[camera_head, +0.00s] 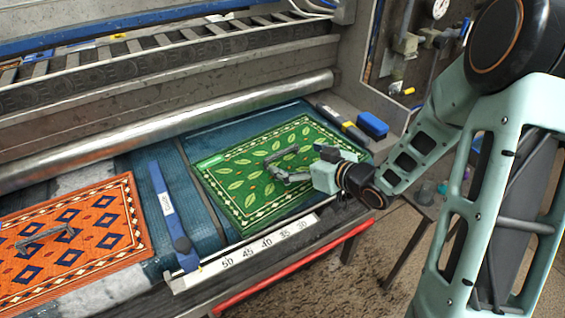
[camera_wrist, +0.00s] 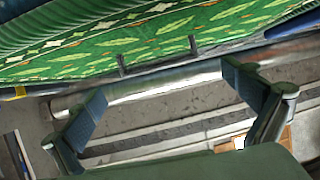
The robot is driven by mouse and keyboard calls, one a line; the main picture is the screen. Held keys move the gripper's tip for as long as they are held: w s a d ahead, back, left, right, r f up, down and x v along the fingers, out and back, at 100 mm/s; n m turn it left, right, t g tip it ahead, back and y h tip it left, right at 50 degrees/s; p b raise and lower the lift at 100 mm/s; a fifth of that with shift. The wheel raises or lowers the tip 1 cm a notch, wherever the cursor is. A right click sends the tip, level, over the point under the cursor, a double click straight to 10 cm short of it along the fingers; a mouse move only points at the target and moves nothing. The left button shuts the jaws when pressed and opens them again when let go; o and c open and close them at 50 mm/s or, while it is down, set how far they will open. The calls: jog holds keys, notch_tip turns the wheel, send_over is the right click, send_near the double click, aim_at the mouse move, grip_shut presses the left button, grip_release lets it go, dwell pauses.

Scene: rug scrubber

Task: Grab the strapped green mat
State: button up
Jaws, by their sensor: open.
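The green mat (camera_head: 240,187) lies flat on the blue-green bed in the head view, patterned with leaves and a cream border. A dark grey strap handle (camera_head: 281,154) stands up from its middle. In the wrist view the mat (camera_wrist: 150,38) fills the top, and the strap handle (camera_wrist: 157,63) shows as a dark bar with two upright ends. My gripper (camera_head: 284,174) is over the mat, close to the handle on its near side. In the wrist view my gripper (camera_wrist: 167,85) is open, its fingers apart with nothing between them. Contact with the handle cannot be told.
An orange mat (camera_head: 100,215) with its own handle (camera_head: 45,236) lies at left. A blue bar tool (camera_head: 173,218) lies between the mats. A blue block (camera_head: 372,125) sits at the back right. A metal roller (camera_head: 170,127) runs behind; a numbered ruler strip (camera_head: 245,252) and red rail (camera_head: 290,270) run in front.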

aim_at(283, 153)
jog(key=x, duration=0.7)
jog(key=shift+r, duration=0.1)
jog(key=c, duration=1.5)
